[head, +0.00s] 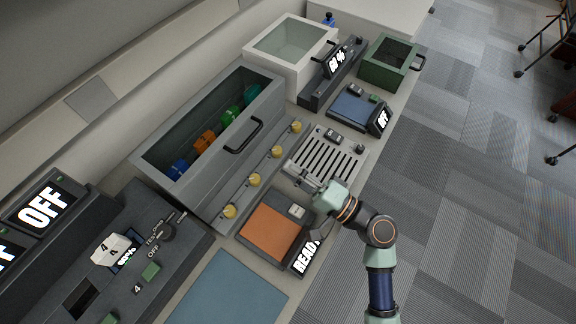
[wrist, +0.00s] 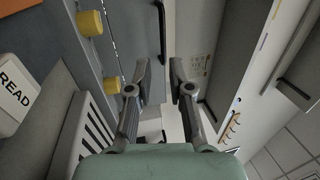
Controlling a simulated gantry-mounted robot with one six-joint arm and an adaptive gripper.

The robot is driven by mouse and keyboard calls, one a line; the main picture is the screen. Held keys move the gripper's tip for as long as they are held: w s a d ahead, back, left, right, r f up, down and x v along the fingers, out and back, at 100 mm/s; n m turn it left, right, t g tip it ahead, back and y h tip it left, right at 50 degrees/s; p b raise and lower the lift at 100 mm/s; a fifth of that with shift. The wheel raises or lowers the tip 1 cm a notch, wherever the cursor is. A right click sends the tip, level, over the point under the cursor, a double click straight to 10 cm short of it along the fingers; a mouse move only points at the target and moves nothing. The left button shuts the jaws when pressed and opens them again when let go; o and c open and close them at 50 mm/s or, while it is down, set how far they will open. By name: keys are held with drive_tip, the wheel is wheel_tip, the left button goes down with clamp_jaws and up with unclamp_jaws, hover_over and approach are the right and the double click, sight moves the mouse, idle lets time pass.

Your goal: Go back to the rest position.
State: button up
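My gripper (head: 316,187) hangs at the near end of the slotted grey tray in the head view, above the gap between that tray and the device with the orange pad. In the wrist view my gripper (wrist: 160,72) shows two fingers apart with nothing between them. My arm comes in from the lower right of the head view, over the bench's edge. The fingertips are small and hard to make out in the head view.
The slotted tray (head: 333,147), orange pad device (head: 269,233) and grey bin (head: 160,182) with coloured items stand close by. Yellow knobs (head: 254,180) line the bin's front. A white bin (head: 252,55) and green box (head: 376,72) stand farther back. Carpet lies right.

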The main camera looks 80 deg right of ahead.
idle(0.4)
